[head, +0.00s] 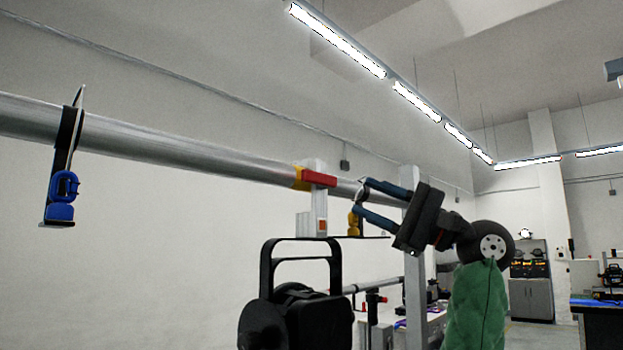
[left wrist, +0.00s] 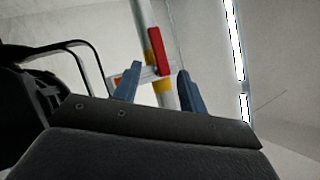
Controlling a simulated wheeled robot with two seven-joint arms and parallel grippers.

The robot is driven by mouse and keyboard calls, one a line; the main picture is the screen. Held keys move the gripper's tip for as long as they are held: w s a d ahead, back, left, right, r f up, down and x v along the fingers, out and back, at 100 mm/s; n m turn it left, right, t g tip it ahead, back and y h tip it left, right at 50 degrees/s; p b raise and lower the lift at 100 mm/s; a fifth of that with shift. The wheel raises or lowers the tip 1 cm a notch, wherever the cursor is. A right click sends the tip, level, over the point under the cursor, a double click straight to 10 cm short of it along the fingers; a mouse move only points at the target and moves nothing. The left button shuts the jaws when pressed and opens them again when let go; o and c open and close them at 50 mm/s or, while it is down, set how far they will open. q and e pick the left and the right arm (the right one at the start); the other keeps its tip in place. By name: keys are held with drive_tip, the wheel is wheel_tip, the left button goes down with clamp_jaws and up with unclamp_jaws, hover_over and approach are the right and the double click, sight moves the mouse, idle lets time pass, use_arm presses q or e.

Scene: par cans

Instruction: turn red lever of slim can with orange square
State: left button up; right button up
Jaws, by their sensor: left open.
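A white clamp (head: 312,203) hangs on the silver pipe (head: 215,155), with a red lever (head: 320,178) lying roughly along the pipe beside a yellow band. A small orange square (head: 322,225) marks the clamp's lower part. Just below is a black can (head: 297,318) with a looped yoke; I cannot tell whether it joins the clamp. My left gripper (head: 360,197) is open, its blue fingers pointing left, right of the lever. In the left wrist view, the red lever (left wrist: 156,50) and orange square (left wrist: 117,80) show beyond and around the open fingers (left wrist: 160,72). My right gripper is not in view.
A yellow part (head: 353,223) shows just behind the left fingers. A grey post (head: 413,280) stands at the right. The pipe between the two clamps is clear.

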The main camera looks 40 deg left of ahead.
sight(315, 177)
use_arm(q)
drive_tip(key=s+a+r+n+t+h, duration=0.1)
drive_tip(key=s+a+r+t+h, duration=0.1)
drive_tip(key=s+a+r+n+t+h+p, duration=0.1)
drive_tip(key=s+a+r+t, duration=0.1)
drive_tip(key=shift+s+a+r+h, duration=0.15)
drive_tip(key=shift+a+r+h, duration=0.05)
drive_tip(key=shift+r+h, duration=0.2)
drive_tip(key=p+x, duration=0.1)
drive_tip(key=x, duration=0.3)
drive_tip(key=shift+a+f, duration=0.15)
drive_tip(key=shift+f, duration=0.05)
drive_tip(key=shift+s+a, duration=0.1)
drive_tip(key=shift+a, duration=0.3)
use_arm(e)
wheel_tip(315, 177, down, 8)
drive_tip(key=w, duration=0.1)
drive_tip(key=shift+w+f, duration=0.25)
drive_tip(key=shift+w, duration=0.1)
use_arm(q)
clamp_jaws()
